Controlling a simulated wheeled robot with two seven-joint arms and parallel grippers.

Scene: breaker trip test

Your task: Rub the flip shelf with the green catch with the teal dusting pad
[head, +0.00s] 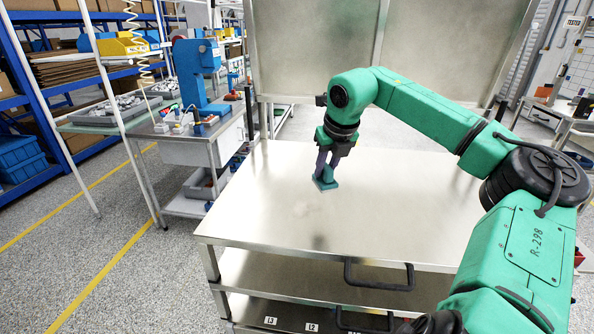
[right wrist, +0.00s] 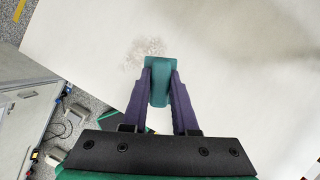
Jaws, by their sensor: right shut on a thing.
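The teal dusting pad (head: 326,183) is in my right gripper (head: 328,168), whose purple fingers are shut on its upright grip. The pad is over the pale metal top of the shelf (head: 400,210), low and close to the surface; I cannot tell whether it touches. In the right wrist view the pad (right wrist: 159,82) sits between the fingers. A greyish dusty patch (right wrist: 147,50) lies on the top just beyond the pad. It shows faintly in the head view (head: 308,210). I cannot make out a green catch. My left gripper is not in view.
A metal panel (head: 320,50) stands behind the top. Lower shelves with a dark handle (head: 378,287) and labels are at the front. A side bench (head: 190,150) with a blue machine (head: 198,75) stands at the left. The rest of the top is clear.

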